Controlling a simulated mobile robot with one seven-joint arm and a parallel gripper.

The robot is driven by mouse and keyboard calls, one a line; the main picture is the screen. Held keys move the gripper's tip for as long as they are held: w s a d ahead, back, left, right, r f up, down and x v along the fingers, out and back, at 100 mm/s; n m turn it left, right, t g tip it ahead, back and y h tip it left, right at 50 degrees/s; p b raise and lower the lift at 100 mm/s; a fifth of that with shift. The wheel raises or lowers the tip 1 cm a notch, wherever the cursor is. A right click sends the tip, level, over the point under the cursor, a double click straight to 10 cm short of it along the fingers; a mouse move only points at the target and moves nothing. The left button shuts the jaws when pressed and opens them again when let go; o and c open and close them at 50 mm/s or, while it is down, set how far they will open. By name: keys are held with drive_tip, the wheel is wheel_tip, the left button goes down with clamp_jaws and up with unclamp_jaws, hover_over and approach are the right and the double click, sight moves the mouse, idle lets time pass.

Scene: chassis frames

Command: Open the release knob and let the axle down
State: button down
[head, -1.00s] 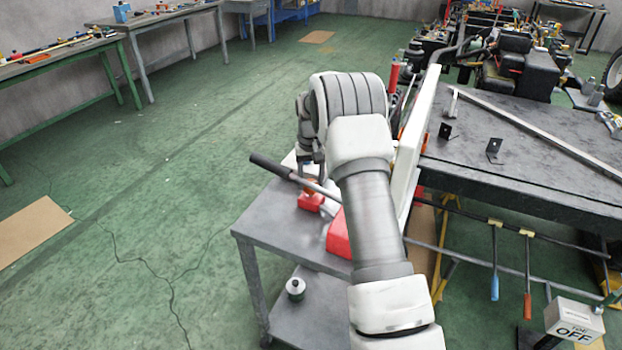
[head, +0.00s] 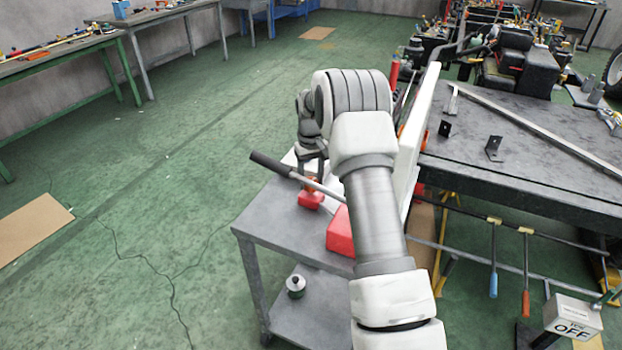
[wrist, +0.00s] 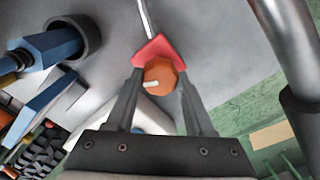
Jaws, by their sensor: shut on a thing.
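An orange knob (wrist: 160,76) with a short white mark sits between the fingers of my gripper (wrist: 161,80) in the wrist view. My gripper is shut on it. A red part (wrist: 157,46) shows just behind the knob, with a thin bright rod beyond it. In the head view my gripper (head: 312,172) points down over the red jack part (head: 310,201) on a grey cart; the knob is only partly visible there. A larger red jack part (head: 340,232) stands to the right, partly behind my arm. The axle cannot be made out clearly.
A jack handle with a black grip (head: 270,164) slants across the cart (head: 275,228) close to my gripper. A white upright panel (head: 415,135) and a dark worktable (head: 530,150) stand to the right. The green floor at left is open.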

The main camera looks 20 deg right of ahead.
drive_tip(key=shift+c, duration=1.4)
unclamp_jaws()
drive_tip(key=shift+r, duration=0.1)
wheel_tip(320, 180, up, 17)
drive_tip(key=p, duration=0.2)
drive_tip(key=shift+r, duration=0.15)
